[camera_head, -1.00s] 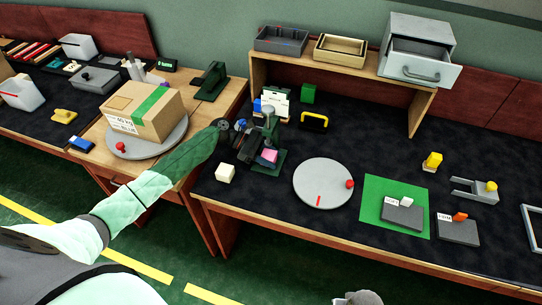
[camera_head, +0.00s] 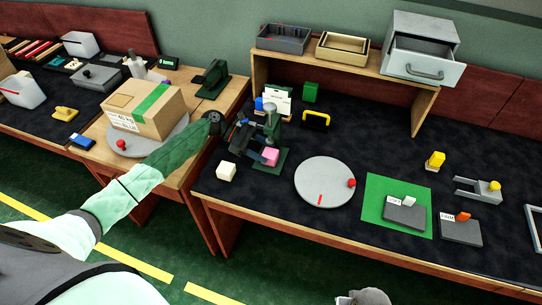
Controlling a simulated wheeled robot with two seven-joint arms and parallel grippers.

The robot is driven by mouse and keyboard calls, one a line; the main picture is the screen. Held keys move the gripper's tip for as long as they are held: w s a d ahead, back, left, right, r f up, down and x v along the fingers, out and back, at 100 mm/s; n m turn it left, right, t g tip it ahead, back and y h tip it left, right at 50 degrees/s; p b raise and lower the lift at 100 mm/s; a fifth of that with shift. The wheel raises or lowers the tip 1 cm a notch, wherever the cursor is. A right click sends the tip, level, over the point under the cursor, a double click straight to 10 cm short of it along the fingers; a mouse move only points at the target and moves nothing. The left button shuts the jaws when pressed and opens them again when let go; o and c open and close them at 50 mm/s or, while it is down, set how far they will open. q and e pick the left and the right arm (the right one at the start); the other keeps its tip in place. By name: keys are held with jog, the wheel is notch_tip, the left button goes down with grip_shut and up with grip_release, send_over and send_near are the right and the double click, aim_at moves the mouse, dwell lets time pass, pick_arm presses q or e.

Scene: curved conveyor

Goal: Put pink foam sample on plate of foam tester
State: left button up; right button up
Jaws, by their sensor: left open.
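The pink foam sample (camera_head: 270,156) sits low on the green-based foam tester (camera_head: 271,124), at the front of the black bench top; it appears to rest on the tester's plate, though the contact is too small to make out. My left gripper (camera_head: 256,146) is open, with its dark fingers just left of and slightly above the pink foam, apart from it. The gripper partly hides the left side of the tester. My right gripper is not identifiable; only a grey piece shows at the bottom edge.
A white cube (camera_head: 226,172) lies left of the tester near the bench edge. A round grey turntable (camera_head: 323,184) stands to the right, then a green mat (camera_head: 374,207). A yellow-handled black item (camera_head: 315,120) lies behind. A cardboard box (camera_head: 144,106) stands on the left table.

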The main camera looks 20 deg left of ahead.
pick_arm(q)
jog(key=b+v, duration=0.1)
jog(key=v, duration=0.7)
jog(key=shift+a+r, duration=0.1)
pick_arm(e)
notch_tip(320, 180, up, 8)
jog(key=s, duration=0.1)
jog(key=shift+s+d+f, duration=0.15)
jog(key=shift+f, duration=0.05)
